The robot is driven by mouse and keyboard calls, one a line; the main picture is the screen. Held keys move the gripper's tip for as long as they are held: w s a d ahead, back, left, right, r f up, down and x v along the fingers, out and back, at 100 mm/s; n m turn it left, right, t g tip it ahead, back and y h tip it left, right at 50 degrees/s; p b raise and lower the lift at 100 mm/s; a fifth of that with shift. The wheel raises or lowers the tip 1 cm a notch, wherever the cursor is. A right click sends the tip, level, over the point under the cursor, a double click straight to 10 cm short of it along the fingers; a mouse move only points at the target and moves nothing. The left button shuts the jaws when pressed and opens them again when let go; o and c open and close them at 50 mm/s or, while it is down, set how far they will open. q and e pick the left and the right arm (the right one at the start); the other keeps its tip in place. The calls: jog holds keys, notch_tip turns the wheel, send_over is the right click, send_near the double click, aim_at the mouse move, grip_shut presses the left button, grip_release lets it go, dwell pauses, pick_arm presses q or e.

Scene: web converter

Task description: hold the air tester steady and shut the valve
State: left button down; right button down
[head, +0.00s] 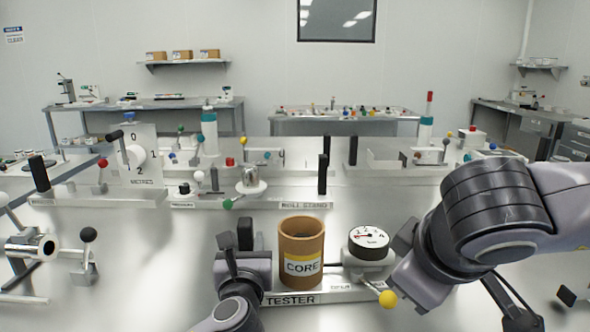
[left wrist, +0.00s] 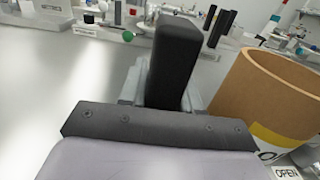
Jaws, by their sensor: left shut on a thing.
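The air tester has a base labelled TESTER (head: 292,299), a brown CORE tube (head: 301,262) standing upright and a round white gauge (head: 368,241). The tube also shows in the left wrist view (left wrist: 262,95). A black upright handle (head: 245,232) is at the tester's left end. My left gripper (head: 244,256) is shut on this handle, which rises between its fingers in the left wrist view (left wrist: 177,60). The valve lever's yellow ball (head: 387,299) is at the tester's front right. My right gripper (head: 408,284) is close beside it; its fingertips are hidden, so contact is unclear.
A small OPEN label (left wrist: 286,172) is beside the tube in the left wrist view. Behind the tester is a fixture with a green ball lever (head: 228,204). A metres counter (head: 139,155) stands back left. The bench left of my left gripper is partly clear.

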pick_arm(q)
jog(key=shift+f, duration=0.4)
jog(key=c, duration=0.7)
grip_release()
jog(key=shift+r, duration=0.25)
jog(key=shift+s, duration=0.1)
jog(key=s, duration=1.1)
jog(key=shift+s+d, duration=0.35)
jog(key=shift+s, duration=0.05)
